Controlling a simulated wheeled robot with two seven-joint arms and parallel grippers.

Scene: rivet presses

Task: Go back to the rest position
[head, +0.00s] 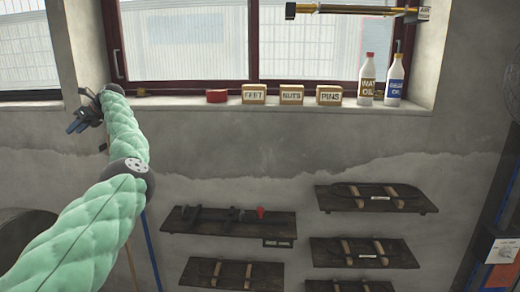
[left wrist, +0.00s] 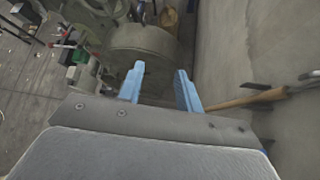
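My left arm, in a green padded sleeve, reaches up from the lower left in the head view. My left gripper (head: 76,125) is at its far end, in front of the wall by the left end of the window sill. In the left wrist view its two blue fingers (left wrist: 160,88) are apart with nothing between them. Below the fingers is a round grey machine part. My right gripper is in neither view.
The sill (head: 190,103) holds a red tin (head: 216,96), boxes marked FEET (head: 254,94), NUTS (head: 291,94) and PINS (head: 329,95), and two oil bottles (head: 367,80). Dark wall shelves (head: 228,221) hang below. A wooden handle (left wrist: 245,98) is right of the fingers.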

